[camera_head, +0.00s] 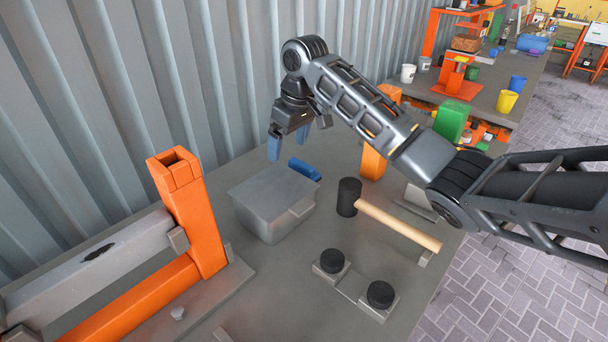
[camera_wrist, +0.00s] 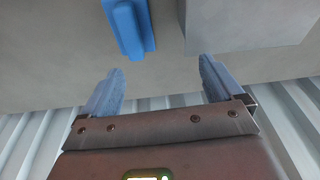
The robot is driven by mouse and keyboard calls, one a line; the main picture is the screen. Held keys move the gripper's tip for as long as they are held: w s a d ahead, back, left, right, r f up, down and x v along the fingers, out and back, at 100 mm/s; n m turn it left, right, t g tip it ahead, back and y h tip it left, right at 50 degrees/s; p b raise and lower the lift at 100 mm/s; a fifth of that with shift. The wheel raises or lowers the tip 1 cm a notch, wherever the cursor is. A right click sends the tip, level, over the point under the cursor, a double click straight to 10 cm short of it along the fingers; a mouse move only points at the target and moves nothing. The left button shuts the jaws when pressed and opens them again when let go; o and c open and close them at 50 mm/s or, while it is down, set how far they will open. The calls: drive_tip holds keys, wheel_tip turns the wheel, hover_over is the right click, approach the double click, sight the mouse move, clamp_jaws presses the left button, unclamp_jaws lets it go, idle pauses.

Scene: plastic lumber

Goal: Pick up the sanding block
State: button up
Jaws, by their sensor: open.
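A small blue block, which looks like the sanding block (camera_head: 305,169), lies on the grey workbench behind the grey box and near the corrugated wall. In the wrist view the blue block (camera_wrist: 130,28) is at the top, left of centre, with a raised ridge along it. My gripper (camera_head: 288,147) is above the bench by the wall, a little left of and above the block in the head view. Its blue fingers are apart and nothing is between them. In the wrist view my gripper (camera_wrist: 160,66) is apart from the block.
A grey box (camera_head: 268,204) stands close to the block. A black-headed mallet with a wooden handle (camera_head: 398,224) lies to its right. An orange frame (camera_head: 193,212) stands at left, and black round knobs (camera_head: 380,294) sit in front. The corrugated wall (camera_head: 120,90) limits room behind.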

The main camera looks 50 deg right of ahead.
sight(302, 164)
drive_tip(key=d, duration=0.1)
drive_tip(key=s+d, duration=0.1)
drive_tip(key=s+d+g, duration=0.1)
drive_tip(key=shift+s+f+m, duration=0.1)
drive_tip(key=shift+f+m, duration=0.2)
drive_tip(key=shift+w+d+f+p, duration=0.15)
drive_tip(key=shift+w+f, duration=0.1)
drive_tip(key=shift+f, duration=1)
drive_tip(key=shift+w+f+p, duration=0.15)
drive_tip(key=shift+w+f, duration=0.05)
drive_tip(key=shift+f, duration=1.1)
drive_tip(key=shift+w+d+f+p, duration=0.15)
drive_tip(key=shift+w+f, duration=0.1)
drive_tip(key=shift+f, duration=1)
drive_tip(key=shift+a, duration=0.1)
drive_tip(key=shift+c, duration=0.2)
drive_tip(key=c, duration=1.2)
